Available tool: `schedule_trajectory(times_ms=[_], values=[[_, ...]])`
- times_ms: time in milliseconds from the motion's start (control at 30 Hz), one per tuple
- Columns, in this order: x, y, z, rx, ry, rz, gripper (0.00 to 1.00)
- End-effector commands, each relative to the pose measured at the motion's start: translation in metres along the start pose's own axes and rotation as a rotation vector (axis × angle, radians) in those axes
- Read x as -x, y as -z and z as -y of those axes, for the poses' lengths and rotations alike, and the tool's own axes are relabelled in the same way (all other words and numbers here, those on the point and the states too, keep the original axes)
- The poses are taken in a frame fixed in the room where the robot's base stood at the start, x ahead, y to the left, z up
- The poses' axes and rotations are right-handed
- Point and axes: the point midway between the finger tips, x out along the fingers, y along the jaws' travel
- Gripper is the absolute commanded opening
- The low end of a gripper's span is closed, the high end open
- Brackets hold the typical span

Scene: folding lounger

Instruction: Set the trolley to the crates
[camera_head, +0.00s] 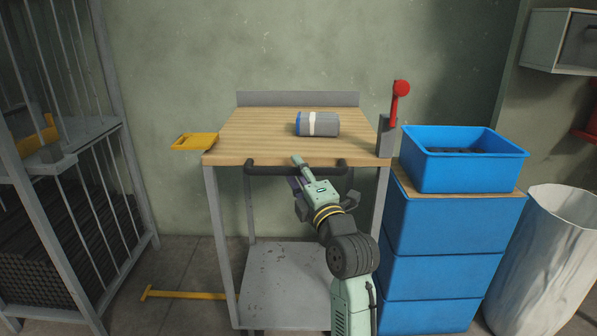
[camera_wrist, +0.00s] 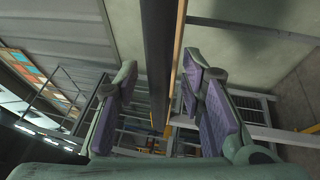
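The trolley (camera_head: 245,135) has a wooden top, grey legs and a lower grey shelf. Its black handle (camera_head: 258,169) runs along the front edge. The blue crates (camera_head: 430,275) stand stacked just to its right, with a small gap at the top. My gripper (camera_head: 298,174) is at the middle of the handle. In the wrist view my gripper (camera_wrist: 161,75) is open, its purple-padded fingers on either side of the black handle (camera_wrist: 158,40). A gap shows on the left of the bar; contact on the right cannot be told.
A grey roll (camera_head: 325,124) with a white band lies on the trolley top. An open blue bin (camera_head: 465,172) tops the crates. A yellow bar (camera_head: 180,295) lies on the floor left.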

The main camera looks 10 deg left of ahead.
Motion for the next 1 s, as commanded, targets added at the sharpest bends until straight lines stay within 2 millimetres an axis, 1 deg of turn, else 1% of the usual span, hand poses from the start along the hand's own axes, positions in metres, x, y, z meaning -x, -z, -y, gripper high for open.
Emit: schedule_trajectory(times_ms=[200,300,467,767,833,867,933,967,1000], values=[[0.037,-0.001,0.0,-0.001,-0.001,0.004,0.36],[0.052,-0.002,0.0,-0.001,0.0,0.004,0.36],[0.066,-0.001,0.0,0.0,-0.001,0.003,0.36],[0.068,-0.001,-0.001,0.0,-0.001,0.001,0.36],[0.066,0.002,-0.004,-0.006,-0.007,-0.002,0.36],[0.065,0.005,-0.007,-0.016,-0.013,-0.006,0.36],[0.058,0.02,-0.022,-0.056,-0.043,-0.024,0.36],[0.053,0.029,-0.031,-0.083,-0.063,-0.035,0.36],[0.048,0.044,-0.047,-0.13,-0.096,-0.055,0.36]])
